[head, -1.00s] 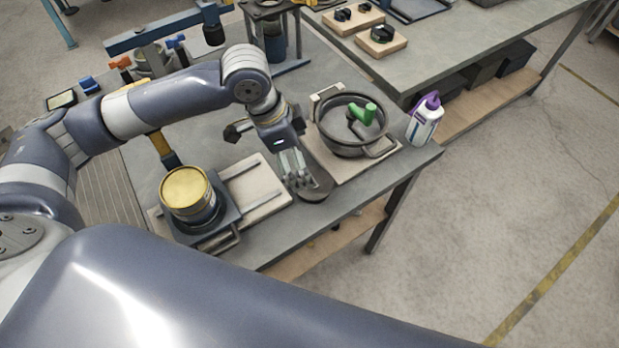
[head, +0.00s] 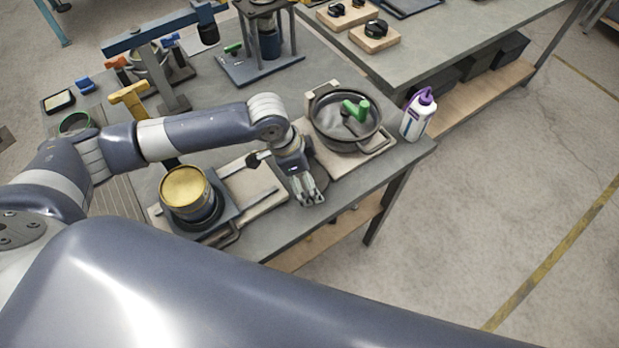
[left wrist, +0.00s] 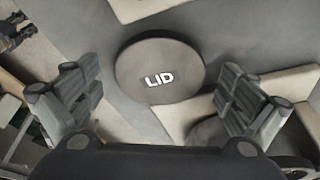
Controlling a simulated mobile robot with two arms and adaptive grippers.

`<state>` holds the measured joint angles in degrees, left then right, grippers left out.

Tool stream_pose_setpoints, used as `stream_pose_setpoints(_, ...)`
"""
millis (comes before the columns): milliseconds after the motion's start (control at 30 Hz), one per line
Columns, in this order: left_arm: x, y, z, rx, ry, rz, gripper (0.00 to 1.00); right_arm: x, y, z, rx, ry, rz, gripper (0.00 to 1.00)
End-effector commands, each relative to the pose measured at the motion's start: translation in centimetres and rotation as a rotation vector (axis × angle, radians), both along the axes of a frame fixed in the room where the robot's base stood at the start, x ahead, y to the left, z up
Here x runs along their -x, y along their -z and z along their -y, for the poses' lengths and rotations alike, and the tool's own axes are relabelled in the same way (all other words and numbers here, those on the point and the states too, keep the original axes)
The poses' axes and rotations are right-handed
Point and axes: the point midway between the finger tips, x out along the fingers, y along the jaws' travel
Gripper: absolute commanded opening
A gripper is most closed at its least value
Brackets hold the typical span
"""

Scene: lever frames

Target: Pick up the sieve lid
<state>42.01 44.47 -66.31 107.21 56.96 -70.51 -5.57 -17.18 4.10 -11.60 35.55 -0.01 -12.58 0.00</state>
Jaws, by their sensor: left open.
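The sieve lid (left wrist: 158,70) is a flat, dark grey disc marked "LID". In the left wrist view it lies on the table between my open fingers and beyond their tips, with a gap on both sides. In the head view my left gripper (head: 312,198) is low over the table's front edge and hides most of the lid. The gripper also shows in the left wrist view (left wrist: 160,95), its two fingers wide apart and empty. My right gripper is not in view.
A round dark pan (head: 345,135) with a green-handled part stands on a board behind the gripper. A white bottle with a purple cap (head: 417,117) is to its right. A yellow-topped can (head: 187,188) sits on a sliding fixture to the left. A yellow-handled tool (head: 130,97) stands behind my arm.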

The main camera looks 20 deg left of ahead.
Motion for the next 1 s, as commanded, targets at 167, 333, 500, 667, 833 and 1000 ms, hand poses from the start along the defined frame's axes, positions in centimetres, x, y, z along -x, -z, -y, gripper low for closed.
stream_pose_setpoints(167, 0.0, 0.0, 0.0, 0.000, 0.000, 0.000, 0.69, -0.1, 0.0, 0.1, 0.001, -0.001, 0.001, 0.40)
stream_pose_setpoints(333, 0.0, 0.0, 0.0, 0.000, -0.001, 0.000, 0.48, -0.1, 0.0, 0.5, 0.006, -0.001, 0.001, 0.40)
stream_pose_setpoints(500, 0.0, 0.0, 0.0, 0.000, -0.001, 0.000, 0.48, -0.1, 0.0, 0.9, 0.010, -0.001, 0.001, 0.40)
stream_pose_setpoints(667, -0.1, -0.7, 0.0, 0.001, -0.001, 0.003, 0.48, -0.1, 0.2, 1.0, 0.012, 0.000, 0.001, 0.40)
stream_pose_setpoints(833, -0.2, -3.7, 0.0, 0.002, 0.001, 0.006, 0.48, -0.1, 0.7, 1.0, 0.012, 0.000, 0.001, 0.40)
stream_pose_setpoints(1000, -0.2, -7.2, 0.0, 0.002, 0.000, 0.006, 0.48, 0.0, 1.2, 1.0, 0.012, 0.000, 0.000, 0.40)
